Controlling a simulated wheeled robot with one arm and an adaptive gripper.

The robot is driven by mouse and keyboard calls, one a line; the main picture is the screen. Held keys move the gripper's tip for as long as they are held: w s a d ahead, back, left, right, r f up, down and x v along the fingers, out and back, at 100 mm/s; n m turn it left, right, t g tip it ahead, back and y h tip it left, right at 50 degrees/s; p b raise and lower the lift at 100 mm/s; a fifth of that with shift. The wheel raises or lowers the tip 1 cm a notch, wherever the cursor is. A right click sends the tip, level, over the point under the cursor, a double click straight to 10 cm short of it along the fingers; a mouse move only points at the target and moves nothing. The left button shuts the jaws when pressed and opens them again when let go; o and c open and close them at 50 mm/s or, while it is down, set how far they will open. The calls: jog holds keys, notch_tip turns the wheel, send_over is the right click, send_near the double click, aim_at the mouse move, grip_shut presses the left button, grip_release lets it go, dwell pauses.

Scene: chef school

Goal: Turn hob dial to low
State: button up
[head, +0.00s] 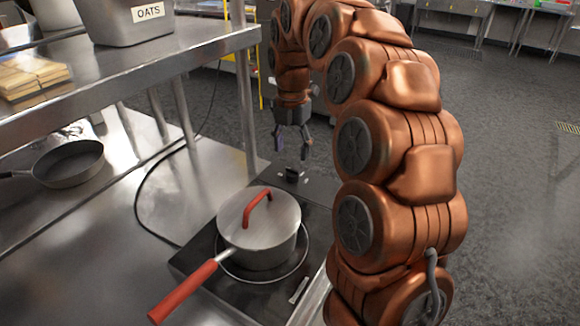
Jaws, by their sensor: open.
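The black hob dial (292,171) stands at the far end of the portable hob (197,262), on its control panel. A lidded metal pan (260,228) with a red handle sits on the hob's cooking ring. My gripper (292,148) hangs above the dial, pointing down, with its fingers spread and nothing between them. A small gap shows between the fingertips and the dial. The dial's markings and setting are too small to read.
A metal shelf (95,85) with an oats tin (125,22) stands over the counter at left. A frying pan (70,163) lies under it. A black cable (140,190) runs across the counter. Open floor (510,200) lies to the right.

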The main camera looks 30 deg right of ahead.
aim_at(292, 170)
jog(key=shift+f+p, duration=0.55)
jog(key=shift+f, duration=2.75)
jog(key=shift+c, duration=0.3)
jog(key=c, duration=1.1)
